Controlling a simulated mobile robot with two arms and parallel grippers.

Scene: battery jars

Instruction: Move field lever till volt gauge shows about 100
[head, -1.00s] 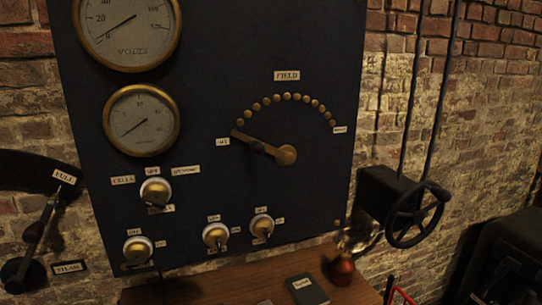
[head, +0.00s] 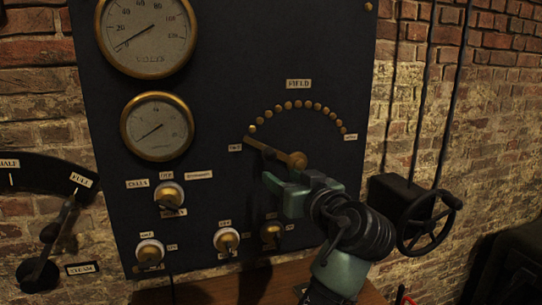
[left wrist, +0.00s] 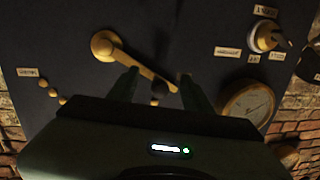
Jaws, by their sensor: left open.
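The field lever (head: 275,150) is a brass arm on the dark panel. It points up and left from its round pivot, its tip by the left end of an arc of brass studs. The volt gauge (head: 147,35) is the large brass-rimmed dial at top left; its needle rests near 0. My left gripper (head: 272,182) is open just in front of the lever. In the left wrist view, the lever (left wrist: 142,67) runs between the two spread fingers (left wrist: 160,90), with its dark knob (left wrist: 158,88) between them. I cannot tell whether they touch it.
A smaller gauge (head: 157,126) sits below the volt gauge. Several rotary switches (head: 170,194) line the lower panel. A black handwheel (head: 429,221) stands out to the right of my arm. A lever on a quadrant (head: 57,229) is at far left. A wooden table (head: 205,290) lies below.

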